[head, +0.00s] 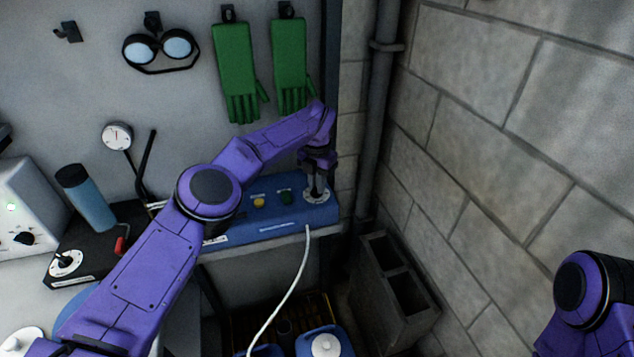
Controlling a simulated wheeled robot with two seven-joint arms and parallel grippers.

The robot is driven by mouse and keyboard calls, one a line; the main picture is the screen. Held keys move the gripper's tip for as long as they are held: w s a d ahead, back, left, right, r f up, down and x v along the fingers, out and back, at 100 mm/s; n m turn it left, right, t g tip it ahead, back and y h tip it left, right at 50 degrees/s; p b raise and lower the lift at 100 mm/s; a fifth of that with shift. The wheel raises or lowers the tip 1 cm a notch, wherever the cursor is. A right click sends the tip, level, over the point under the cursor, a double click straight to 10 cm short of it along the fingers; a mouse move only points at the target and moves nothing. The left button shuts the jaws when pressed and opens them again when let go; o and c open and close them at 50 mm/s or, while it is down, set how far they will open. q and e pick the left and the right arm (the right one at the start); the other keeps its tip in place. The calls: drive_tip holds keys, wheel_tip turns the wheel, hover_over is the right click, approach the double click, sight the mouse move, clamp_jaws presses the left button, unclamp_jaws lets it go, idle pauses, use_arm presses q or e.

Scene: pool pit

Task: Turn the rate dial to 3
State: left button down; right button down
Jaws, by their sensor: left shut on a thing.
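A blue control box (262,228) sits on the shelf below the green gloves. Its rate dial (317,197) is a pale round plate with a dark knob at the box's right end. My left gripper (316,186) points down over this dial and is shut on the knob; the fingers partly hide it. The dial's numbers are too small to read.
A second dial (65,263) is on a black box at the left, near a blue bottle (90,203) and a gauge (117,136). Goggles (160,50) and green gloves (236,65) hang behind. A brick wall (520,130) bounds the right; a white hose (290,292) hangs below the box.

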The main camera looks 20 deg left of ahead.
use_arm(q)
drive_tip(key=shift+f, duration=0.15)
idle(0.3)
drive_tip(key=c, duration=1.1)
unclamp_jaws()
wheel_tip(320, 180, up, 5)
drive_tip(key=shift+b, duration=0.55)
wheel_tip(320, 180, up, 6)
drive_tip(key=p, duration=0.2)
drive_tip(key=shift+f+p, duration=0.2)
drive_tip(key=shift+p, duration=0.1)
drive_tip(key=shift+f, duration=0.1)
